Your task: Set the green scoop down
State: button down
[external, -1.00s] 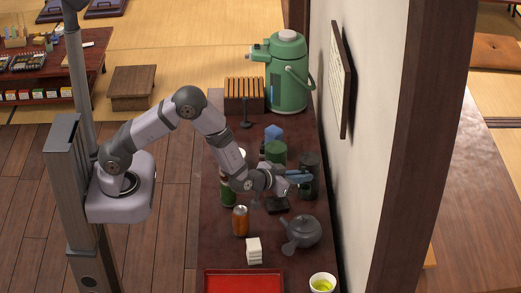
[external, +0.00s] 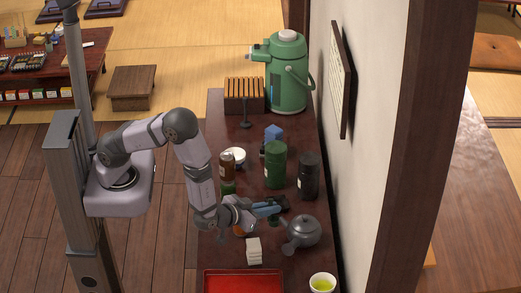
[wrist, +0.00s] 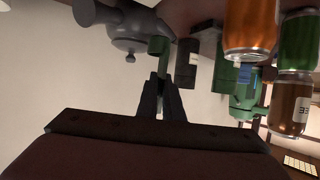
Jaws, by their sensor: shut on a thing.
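My gripper (external: 275,209) is above the dark counter, left of the grey teapot (external: 303,231) in the external view. In the wrist view its fingers (wrist: 159,92) are shut on the green scoop (wrist: 157,47), which sticks out past the fingertips. Only a small green part of the scoop (external: 273,220) shows in the external view, just under the fingers. I cannot tell whether it touches the counter. The teapot's body also shows in the wrist view (wrist: 140,28), close to the scoop.
An orange can (wrist: 251,28) is close by, mostly hidden behind my wrist in the external view. A white stack (external: 254,251), red tray (external: 243,283) and tea cup (external: 322,284) are in front. Green (external: 275,166) and black (external: 308,177) canisters stand behind.

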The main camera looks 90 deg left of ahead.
jog(key=s+d+r+p, duration=0.1)
jog(key=s+d, duration=0.2)
jog(key=s, duration=0.6)
jog(key=s+d+r, duration=0.1)
jog(key=s+d, duration=0.2)
jog(key=s, duration=0.6)
jog(key=shift+m+h, duration=0.3)
jog(key=shift+s+a+f, duration=0.1)
jog(key=shift+a+f, duration=0.05)
jog(key=shift+f, duration=2.25)
jog(key=shift+s+a+f, duration=0.1)
jog(key=shift+f, duration=2.3)
jog(key=shift+f, duration=0.2)
jog(key=c, duration=1.9)
grip_release()
jog(key=shift+r, duration=0.1)
